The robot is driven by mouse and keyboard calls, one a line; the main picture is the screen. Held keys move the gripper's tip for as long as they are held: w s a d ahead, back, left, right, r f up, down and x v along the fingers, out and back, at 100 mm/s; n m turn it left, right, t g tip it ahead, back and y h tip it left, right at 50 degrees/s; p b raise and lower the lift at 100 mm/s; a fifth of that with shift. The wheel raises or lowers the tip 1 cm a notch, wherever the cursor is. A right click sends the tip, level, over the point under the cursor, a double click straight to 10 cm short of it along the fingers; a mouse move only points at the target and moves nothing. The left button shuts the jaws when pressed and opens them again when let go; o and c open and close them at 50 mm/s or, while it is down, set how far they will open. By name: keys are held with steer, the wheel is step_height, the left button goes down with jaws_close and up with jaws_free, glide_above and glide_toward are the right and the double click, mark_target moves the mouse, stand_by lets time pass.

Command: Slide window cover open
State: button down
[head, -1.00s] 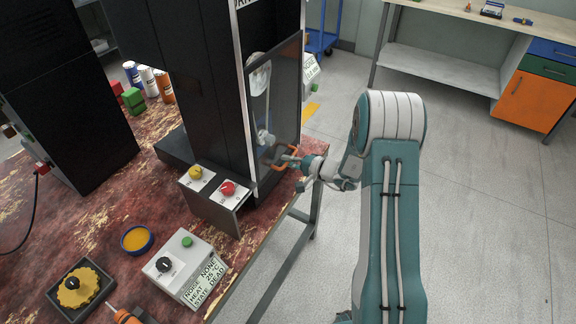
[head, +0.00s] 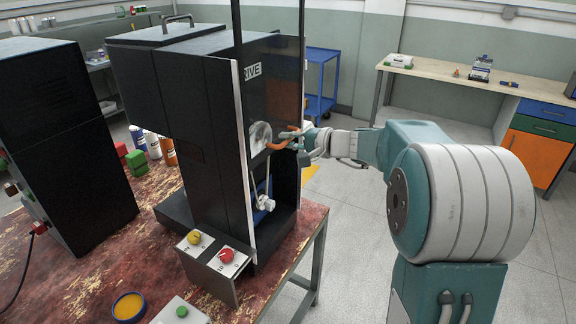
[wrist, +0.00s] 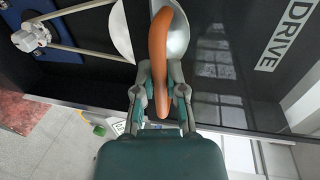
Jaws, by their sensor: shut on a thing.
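The window cover (head: 277,88) is a dark, glossy see-through panel on the side of the black machine, and it also shows in the wrist view (wrist: 226,75). It stands raised, its top up by the DRIVE label. Its orange handle (wrist: 159,55) fills the middle of the wrist view, and it also shows in the head view (head: 279,143). My gripper (wrist: 160,100) is shut on the handle, one finger on each side. Below the cover, a pulley and belt (head: 264,200) show in the open window. A pale disc (head: 260,138) is partly behind the cover.
A control box with yellow and red knobs (head: 213,258) stands on the worn red table (head: 105,250) in front of the machine. Several bottles and red and green blocks are behind. A blue cart (head: 321,85) and a workbench (head: 470,80) stand further back.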

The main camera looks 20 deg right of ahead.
mark_target(276, 128)
steer(key=shift+r, duration=1.65)
steer(key=c, duration=0.7)
jaws_free()
steer(key=shift+f, duration=0.1)
steer(key=v, duration=1.1)
steer(key=shift+s+d, duration=0.25)
steer(key=shift+d, duration=0.1)
steer(key=shift+a, duration=0.1)
